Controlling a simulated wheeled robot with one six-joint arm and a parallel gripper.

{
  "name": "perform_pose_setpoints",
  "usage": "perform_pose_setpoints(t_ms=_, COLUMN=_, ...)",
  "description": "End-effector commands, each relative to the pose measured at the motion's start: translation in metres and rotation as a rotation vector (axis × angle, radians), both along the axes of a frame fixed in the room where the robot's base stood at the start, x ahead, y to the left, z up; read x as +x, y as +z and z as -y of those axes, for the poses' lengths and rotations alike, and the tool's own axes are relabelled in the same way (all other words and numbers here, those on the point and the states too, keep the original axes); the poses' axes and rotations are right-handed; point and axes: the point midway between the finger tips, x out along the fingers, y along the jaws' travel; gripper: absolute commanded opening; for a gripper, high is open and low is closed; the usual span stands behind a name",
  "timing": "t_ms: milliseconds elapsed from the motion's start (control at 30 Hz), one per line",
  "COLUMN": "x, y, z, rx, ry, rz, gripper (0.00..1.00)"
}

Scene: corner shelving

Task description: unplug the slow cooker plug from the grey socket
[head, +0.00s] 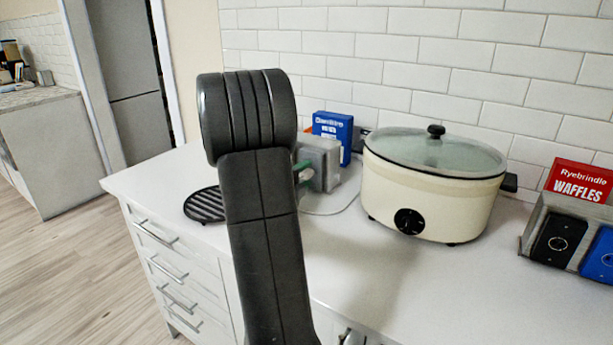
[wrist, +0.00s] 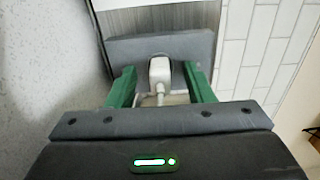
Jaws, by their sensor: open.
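The slow cooker (head: 432,192) is cream with a glass lid and stands on the white counter. The grey socket (head: 320,165) is a block on the counter left of it, partly hidden behind my arm. In the wrist view the grey socket (wrist: 195,46) lies ahead, with the white plug (wrist: 159,69) at its face and a pale cord running back from the plug. My gripper (wrist: 159,72) is open, with one green finger on each side of the plug; I see gaps beside it. In the head view only a bit of green finger shows by the socket.
A blue box (head: 333,134) stands behind the socket. A black round grate (head: 205,205) lies left of my arm. A rack (head: 538,222) with a red waffle box (head: 580,181) stands at the right. The tiled wall (head: 420,45) closes the back; the front counter is clear.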

Motion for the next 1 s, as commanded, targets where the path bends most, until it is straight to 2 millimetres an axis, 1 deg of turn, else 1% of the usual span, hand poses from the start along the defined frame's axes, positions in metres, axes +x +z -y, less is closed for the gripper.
perform_pose_setpoints(t_ms=133, x=0.000, y=0.000, z=0.000, rx=0.000, ry=0.000, rz=0.000, gripper=0.47)
perform_pose_setpoints(t_ms=167, x=0.000, y=0.000, z=0.000, rx=0.000, ry=0.000, rz=0.000, gripper=0.45)
perform_pose_setpoints(t_ms=300, x=0.000, y=0.000, z=0.000, rx=0.000, ry=0.000, rz=0.000, gripper=0.18)
perform_pose_setpoints(t_ms=400, x=0.000, y=0.000, z=0.000, rx=0.000, ry=0.000, rz=0.000, gripper=0.00)
perform_pose_setpoints(t_ms=633, x=-0.001, y=0.000, z=-0.001, rx=-0.001, ry=0.000, rz=0.001, gripper=0.00)
perform_pose_setpoints(t_ms=1000, x=-0.013, y=0.000, z=-0.009, rx=-0.001, ry=0.001, rz=0.000, gripper=0.00)
